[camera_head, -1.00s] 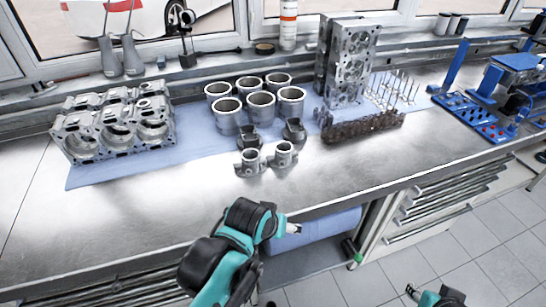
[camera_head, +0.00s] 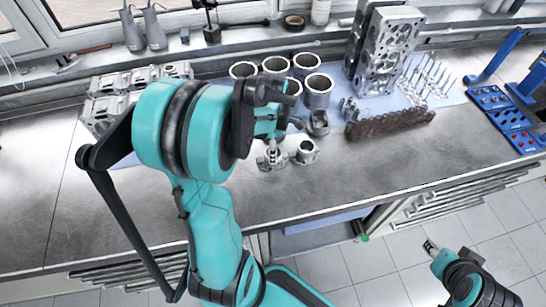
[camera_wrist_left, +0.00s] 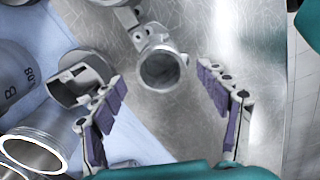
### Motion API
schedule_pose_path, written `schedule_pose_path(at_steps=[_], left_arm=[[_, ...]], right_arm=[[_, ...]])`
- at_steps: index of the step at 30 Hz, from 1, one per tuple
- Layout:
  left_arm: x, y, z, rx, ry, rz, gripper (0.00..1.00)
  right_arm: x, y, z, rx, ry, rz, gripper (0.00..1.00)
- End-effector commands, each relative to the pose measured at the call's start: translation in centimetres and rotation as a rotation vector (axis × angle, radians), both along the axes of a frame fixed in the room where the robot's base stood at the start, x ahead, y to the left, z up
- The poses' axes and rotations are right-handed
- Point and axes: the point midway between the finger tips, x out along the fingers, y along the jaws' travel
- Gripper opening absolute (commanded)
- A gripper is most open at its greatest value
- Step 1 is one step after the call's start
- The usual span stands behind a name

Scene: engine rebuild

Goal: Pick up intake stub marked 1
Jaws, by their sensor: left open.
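Several intake stubs stand grouped on the bench. One pale stub (camera_head: 270,162) is directly under my left gripper (camera_head: 273,145), and another pale stub (camera_head: 306,153) is just right of it. A darker stub (camera_head: 318,123) stands behind. In the left wrist view, my left gripper (camera_wrist_left: 165,108) is open and empty, its purple-padded fingers spread wide. A round-mouthed stub (camera_wrist_left: 160,68) lies between and slightly beyond the fingertips. A darker stub (camera_wrist_left: 82,80) is beside the left finger. No number on a stub is legible. My right gripper (camera_head: 431,247) is over the floor; its jaws are unclear.
Cylinder liners (camera_head: 318,90) stand close behind the stubs; some also show in the left wrist view (camera_wrist_left: 35,140). A brown camshaft-like part (camera_head: 390,123) and an upright cylinder head (camera_head: 388,50) are to the right. Bare steel bench (camera_head: 350,185) lies in front.

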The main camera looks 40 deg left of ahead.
Motion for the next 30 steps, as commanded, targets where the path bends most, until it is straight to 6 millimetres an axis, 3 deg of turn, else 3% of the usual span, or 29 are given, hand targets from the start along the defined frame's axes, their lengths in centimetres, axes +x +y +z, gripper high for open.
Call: schedule_pose_path(at_steps=[9,19,26,27,30], left_arm=[[-0.1,0.0,-4.7,0.001,-0.001,-0.003,0.75],[-0.1,0.0,-5.3,0.001,-0.001,-0.004,0.75],[-0.1,0.0,-5.3,0.001,-0.001,-0.004,0.14],[-0.1,0.0,-5.3,0.001,-0.001,-0.004,0.10],[-0.1,0.0,-5.3,0.001,-0.001,-0.004,0.10]], right_arm=[[0.0,0.0,-1.8,0.000,0.000,0.000,0.40],[0.0,0.0,-1.9,0.000,0.000,0.000,0.40],[0.0,0.0,-1.9,0.000,0.000,0.000,0.40],[0.0,0.0,-1.9,0.000,0.000,0.000,0.40],[0.0,0.0,-1.9,0.000,0.000,0.000,0.40]])
